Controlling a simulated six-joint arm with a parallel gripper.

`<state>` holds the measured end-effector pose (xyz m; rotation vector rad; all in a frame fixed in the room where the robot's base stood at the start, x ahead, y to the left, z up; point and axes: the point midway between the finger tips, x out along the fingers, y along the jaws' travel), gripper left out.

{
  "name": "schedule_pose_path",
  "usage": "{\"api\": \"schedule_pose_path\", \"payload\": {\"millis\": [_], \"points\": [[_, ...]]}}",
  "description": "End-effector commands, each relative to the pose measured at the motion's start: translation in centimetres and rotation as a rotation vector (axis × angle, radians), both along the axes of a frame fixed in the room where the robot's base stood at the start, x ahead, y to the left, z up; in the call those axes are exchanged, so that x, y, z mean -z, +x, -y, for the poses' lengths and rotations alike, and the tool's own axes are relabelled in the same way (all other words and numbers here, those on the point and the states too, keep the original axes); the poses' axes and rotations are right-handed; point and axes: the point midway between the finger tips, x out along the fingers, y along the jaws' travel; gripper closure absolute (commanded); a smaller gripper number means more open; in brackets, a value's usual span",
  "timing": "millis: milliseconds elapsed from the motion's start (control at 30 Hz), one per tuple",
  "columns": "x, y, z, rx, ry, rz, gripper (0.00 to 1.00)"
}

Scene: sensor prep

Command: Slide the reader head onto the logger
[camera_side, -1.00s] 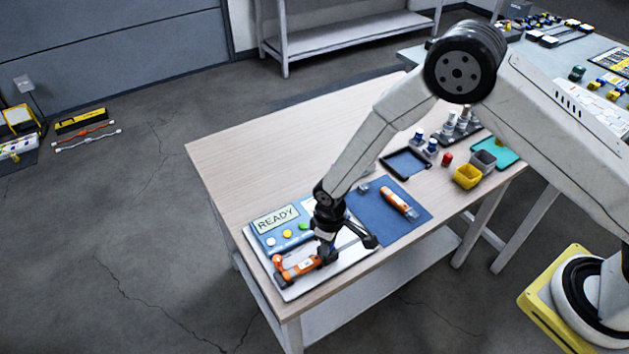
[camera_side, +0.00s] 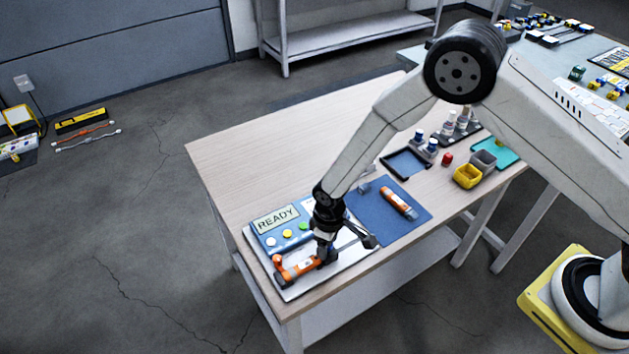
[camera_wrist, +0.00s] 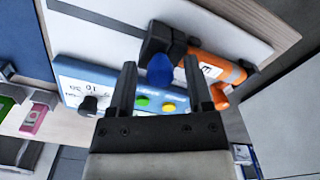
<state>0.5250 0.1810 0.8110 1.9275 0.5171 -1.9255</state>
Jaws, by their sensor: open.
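An orange logger with a white label and dark ends (camera_side: 298,270) lies on the white board at the table's front left; it also shows in the wrist view (camera_wrist: 213,66). A black block (camera_wrist: 163,38), which looks like the reader head, is at the logger's left end in the wrist view; I cannot tell how far it is seated. A rounded blue part (camera_wrist: 160,70) shows between my fingertips. My gripper (camera_side: 328,254) is low over the board beside the logger's right end in the side view. Its fingers (camera_wrist: 161,66) are apart. Whether they touch anything is unclear.
A blue panel reading READY (camera_side: 279,219), with coloured buttons, stands behind the logger. A second orange and white device (camera_side: 399,203) lies on a blue mat (camera_side: 378,228) to the right. A dark tray (camera_side: 407,163) and a yellow bin (camera_side: 467,176) are farther right. The table's back left is clear.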

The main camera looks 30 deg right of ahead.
Motion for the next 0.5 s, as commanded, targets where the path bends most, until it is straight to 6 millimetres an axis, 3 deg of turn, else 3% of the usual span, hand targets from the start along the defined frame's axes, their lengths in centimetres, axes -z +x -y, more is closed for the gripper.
{"api": "schedule_pose_path", "payload": {"millis": [500], "points": [[-1.7, 0.0, 0.0, 0.000, 0.001, 0.001, 0.35]]}}
